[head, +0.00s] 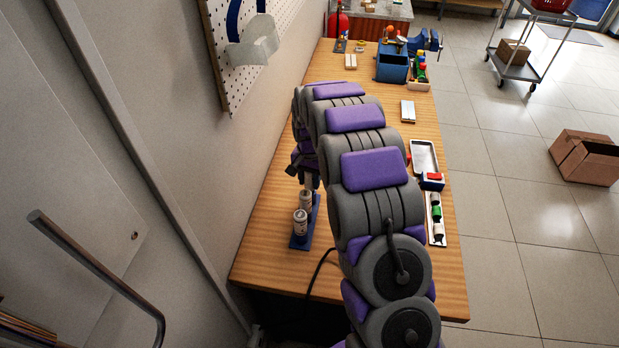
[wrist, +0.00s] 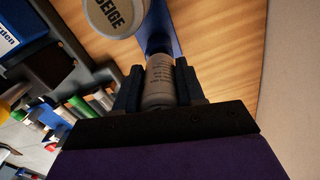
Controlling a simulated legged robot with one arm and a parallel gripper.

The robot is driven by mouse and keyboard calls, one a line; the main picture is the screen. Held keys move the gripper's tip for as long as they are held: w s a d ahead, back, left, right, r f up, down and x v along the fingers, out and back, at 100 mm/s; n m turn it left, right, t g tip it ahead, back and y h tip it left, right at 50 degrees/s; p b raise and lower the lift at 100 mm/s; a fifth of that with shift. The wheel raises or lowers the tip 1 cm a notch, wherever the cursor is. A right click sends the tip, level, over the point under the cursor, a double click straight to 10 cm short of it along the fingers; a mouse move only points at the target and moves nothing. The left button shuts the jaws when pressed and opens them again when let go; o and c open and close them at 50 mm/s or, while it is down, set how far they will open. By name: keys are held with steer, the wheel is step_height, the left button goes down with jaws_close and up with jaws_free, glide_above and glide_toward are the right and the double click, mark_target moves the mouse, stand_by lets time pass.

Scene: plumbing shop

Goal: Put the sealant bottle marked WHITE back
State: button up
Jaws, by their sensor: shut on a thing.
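My gripper (wrist: 160,88) is shut on a pale sealant bottle (wrist: 160,82), whose small side print is too blurred to read. In the wrist view a blue rack (wrist: 159,35) lies just beyond the held bottle. Another bottle, with BEIGE on its end (wrist: 112,14), stands beside it. In the head view my gripper (head: 304,172) is over the far end of the blue rack (head: 298,242), partly hidden by my arm. Two grey-white bottles (head: 300,222) (head: 306,200) stand upright there. I cannot tell whether the held bottle touches the rack.
The wooden bench (head: 277,262) runs along the wall. A metal tray (head: 423,157) and a white tray of coloured pieces (head: 436,218) lie on the right side. A blue bin (head: 392,68) stands farther back. A pegboard (head: 262,35) hangs on the left wall.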

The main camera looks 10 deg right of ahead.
steer(key=shift+f, duration=0.2)
steer(key=o, duration=0.8)
steer(key=shift+c, duration=0.2)
